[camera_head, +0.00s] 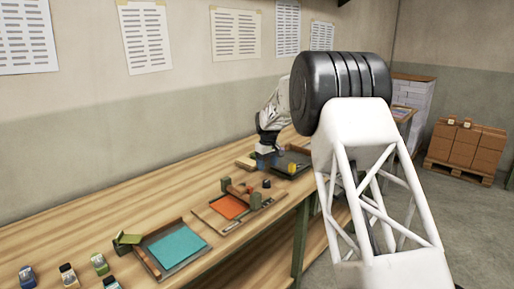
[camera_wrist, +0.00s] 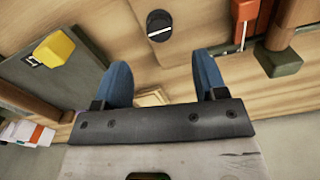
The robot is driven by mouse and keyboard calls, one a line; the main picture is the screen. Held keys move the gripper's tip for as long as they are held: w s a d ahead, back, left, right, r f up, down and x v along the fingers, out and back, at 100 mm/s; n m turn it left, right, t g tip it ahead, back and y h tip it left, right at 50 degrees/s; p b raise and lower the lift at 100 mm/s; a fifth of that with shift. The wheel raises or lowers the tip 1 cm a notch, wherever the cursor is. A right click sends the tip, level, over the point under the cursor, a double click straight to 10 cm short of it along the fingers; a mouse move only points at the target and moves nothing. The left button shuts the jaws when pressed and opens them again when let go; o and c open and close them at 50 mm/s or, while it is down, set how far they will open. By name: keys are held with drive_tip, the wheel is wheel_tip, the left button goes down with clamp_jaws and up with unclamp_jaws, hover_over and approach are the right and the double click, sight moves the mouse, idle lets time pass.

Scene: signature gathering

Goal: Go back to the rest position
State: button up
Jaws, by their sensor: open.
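My gripper (camera_wrist: 163,75) is open in the wrist view, with its two blue fingers spread apart and nothing between them. It is above the wooden table. In the head view my arm reaches over the far part of the long wooden table (camera_head: 120,219). A round black object (camera_wrist: 159,25) with a pale stripe lies beyond the fingertips. A yellow block (camera_wrist: 55,48) sits on a dark grey tray (camera_wrist: 75,85) to the left; it also shows in the head view (camera_head: 292,168).
Trays with an orange sheet (camera_head: 229,206) and a teal sheet (camera_head: 177,246) lie nearer. Cartons (camera_head: 466,146) are on a floor pallet.

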drive_tip(key=s+d+r+m, duration=0.15)
drive_tip(key=s+r, duration=0.35)
drive_tip(key=s, duration=0.6)
drive_tip(key=s+d+r+m+t, duration=0.1)
drive_tip(key=s+d+r, duration=0.2)
drive_tip(key=s+r, duration=0.5)
drive_tip(key=s+d+r+m, duration=0.1)
drive_tip(key=s+d+r, duration=0.2)
drive_tip(key=s, duration=1)
drive_tip(key=s+d+f+m, duration=0.1)
drive_tip(key=s+f, duration=0.1)
drive_tip(key=s, duration=1)
drive_tip(key=s+d+f+m+t, duration=0.1)
drive_tip(key=s+f, duration=0.1)
drive_tip(key=s, duration=1)
drive_tip(key=s+d+f+m, duration=0.1)
drive_tip(key=s+f, duration=0.1)
drive_tip(key=s, duration=1)
drive_tip(key=shift+s+d+m+t, duration=0.3)
drive_tip(key=shift+d+m, duration=0.05)
